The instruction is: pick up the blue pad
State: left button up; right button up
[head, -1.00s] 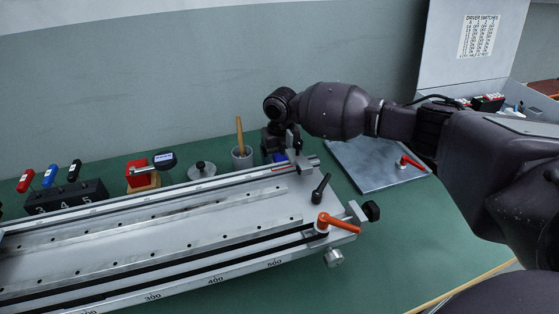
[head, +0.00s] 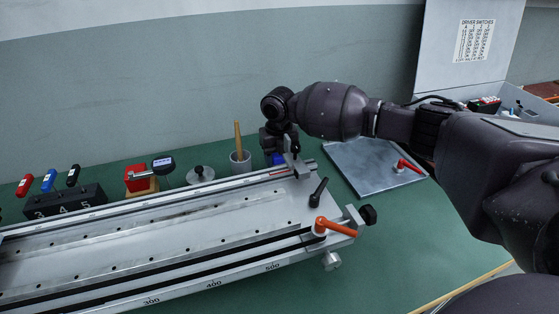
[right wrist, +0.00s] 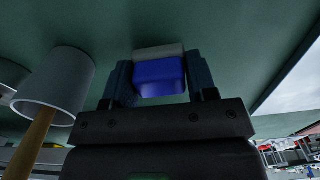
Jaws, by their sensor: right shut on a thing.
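The blue pad (right wrist: 160,78) is a small blue block with a pale grey strip along its far edge. In the right wrist view it sits between the two dark fingers of my right gripper (right wrist: 159,74), which is shut on it. In the head view only a small blue patch of the pad (head: 278,159) shows, beneath my right wrist and behind the right end of the long metal rail fixture. My right gripper hides most of it there. I cannot tell whether the pad touches the green table. My left gripper is not in view.
A grey cup with a wooden handle in it (head: 240,163) stands close left of my right gripper. The metal rail fixture (head: 200,219) lies in front. A flat grey plate (head: 360,172) with a red lever lies to the right. A tool block (head: 65,203) stands far left.

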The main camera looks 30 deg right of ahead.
notch_tip(320, 180, up, 19)
jog(key=p, duration=0.3)
jog(key=shift+f, duration=0.1)
